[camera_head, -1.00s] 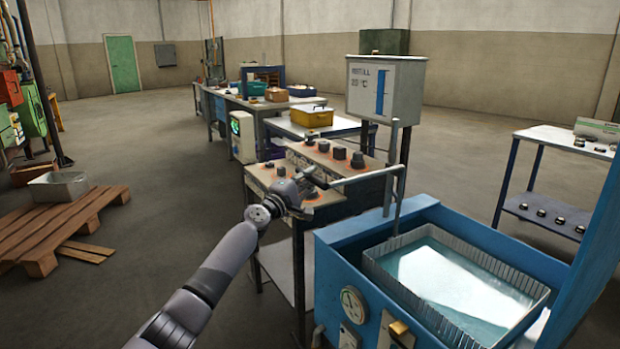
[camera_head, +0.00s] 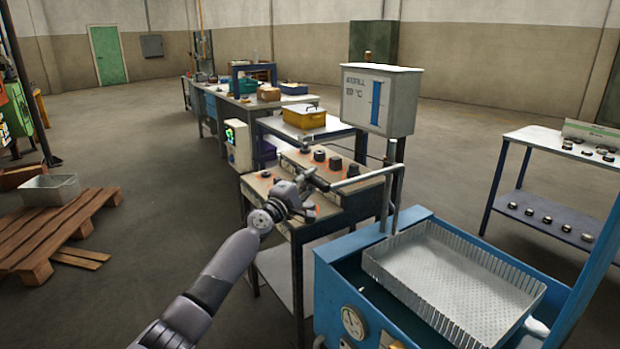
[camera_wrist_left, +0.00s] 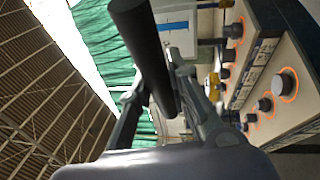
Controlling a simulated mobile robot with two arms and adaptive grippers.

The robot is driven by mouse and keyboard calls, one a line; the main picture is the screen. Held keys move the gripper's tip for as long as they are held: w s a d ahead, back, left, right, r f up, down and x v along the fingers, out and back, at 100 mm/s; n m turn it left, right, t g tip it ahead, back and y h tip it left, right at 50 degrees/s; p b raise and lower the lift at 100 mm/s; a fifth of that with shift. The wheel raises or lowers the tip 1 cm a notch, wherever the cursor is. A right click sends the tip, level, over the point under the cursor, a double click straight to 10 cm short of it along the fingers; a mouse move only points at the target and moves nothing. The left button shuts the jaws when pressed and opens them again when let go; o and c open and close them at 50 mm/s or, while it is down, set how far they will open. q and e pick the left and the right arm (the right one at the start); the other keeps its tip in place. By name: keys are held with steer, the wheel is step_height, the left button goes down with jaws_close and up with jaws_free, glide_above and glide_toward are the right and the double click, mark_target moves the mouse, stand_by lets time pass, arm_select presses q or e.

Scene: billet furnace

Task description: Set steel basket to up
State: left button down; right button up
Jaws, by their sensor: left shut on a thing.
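The steel basket (camera_head: 455,275) is a perforated metal tray in the blue quench tank (camera_head: 340,262). It sits high, with its floor showing near the level of the tank's rim. A grey lever bar (camera_head: 362,179) runs from the upright rod beside the basket to a dark handle grip. My left gripper (camera_head: 306,190) is shut on this grip, left of the tank. In the left wrist view the black grip (camera_wrist_left: 145,50) lies between the fingers. My right gripper is not in view.
A bench with dark knobs (camera_head: 320,156) stands just behind my left gripper. A grey display box (camera_head: 380,98) on a post rises behind the lever. A shelf table (camera_head: 560,145) stands at the right. A wooden pallet (camera_head: 60,225) lies at the far left.

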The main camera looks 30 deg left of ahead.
arm_select(q)
steer(key=shift+a+r, duration=0.1)
steer(key=shift+r, duration=0.35)
steer(key=c, duration=1.8)
jaws_free()
steer(key=shift+c, duration=0.2)
steer(key=o, duration=0.4)
steer(key=shift+c, duration=0.2)
steer(key=shift+f, duration=0.1)
steer(key=shift+f, duration=0.15)
steer(key=shift+s, duration=0.1)
steer(key=s+f, duration=0.2)
steer(key=s, duration=0.9)
steer(key=shift+s, duration=0.35)
